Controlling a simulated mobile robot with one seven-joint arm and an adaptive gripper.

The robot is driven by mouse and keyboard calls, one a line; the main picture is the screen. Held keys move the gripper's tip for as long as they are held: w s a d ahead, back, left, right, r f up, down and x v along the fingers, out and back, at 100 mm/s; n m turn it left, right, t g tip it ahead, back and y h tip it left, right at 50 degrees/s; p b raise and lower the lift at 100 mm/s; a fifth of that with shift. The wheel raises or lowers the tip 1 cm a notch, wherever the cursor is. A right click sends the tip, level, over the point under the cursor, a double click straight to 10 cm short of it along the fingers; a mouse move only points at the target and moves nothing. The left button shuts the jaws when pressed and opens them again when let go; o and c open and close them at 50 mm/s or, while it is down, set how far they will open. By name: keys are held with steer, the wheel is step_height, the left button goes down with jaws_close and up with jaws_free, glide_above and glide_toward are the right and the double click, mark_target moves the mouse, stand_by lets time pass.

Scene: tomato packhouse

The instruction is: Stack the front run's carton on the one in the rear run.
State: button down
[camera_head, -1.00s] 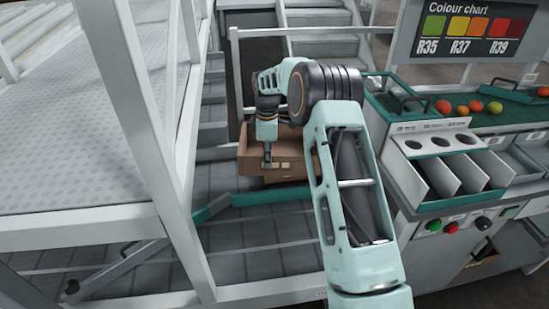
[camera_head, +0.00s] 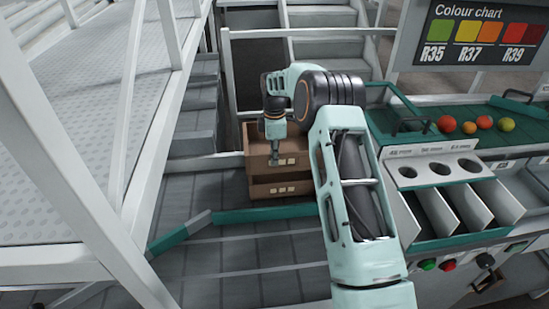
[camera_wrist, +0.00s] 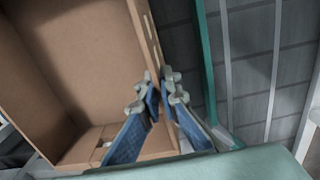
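Two brown cartons stand one above the other in the head view, behind the green rail. The upper carton (camera_head: 262,160) looks in line with the lower carton (camera_head: 282,189); I cannot tell whether it rests fully on it. My gripper (camera_head: 275,162) points down at the upper carton's near wall. In the wrist view, my fingers (camera_wrist: 157,88) straddle this carton's wall (camera_wrist: 146,38), one inside and one outside, and look closed on it. The carton's inside looks mostly empty. My gripper hides part of the wall.
The green rail (camera_head: 265,213) runs low across the floor in front of the cartons. A white-framed platform (camera_head: 70,200) stands on the left. The sorting bench with its divided chutes (camera_head: 455,205) stands close on the right. Steps rise behind.

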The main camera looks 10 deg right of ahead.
mark_target(276, 170)
steer(key=shift+w+d, duration=0.3)
steer(key=shift+f+b, duration=1.15)
steer(key=shift+f, duration=0.8)
steer(key=shift+f+b, duration=0.55)
steer(key=shift+f, duration=0.45)
steer(key=c, duration=2.1)
jaws_free()
steer(key=c, duration=0.3)
steer(key=shift+r, duration=0.1)
steer(key=shift+r+p, duration=2.1)
steer(key=shift+r, duration=1.3)
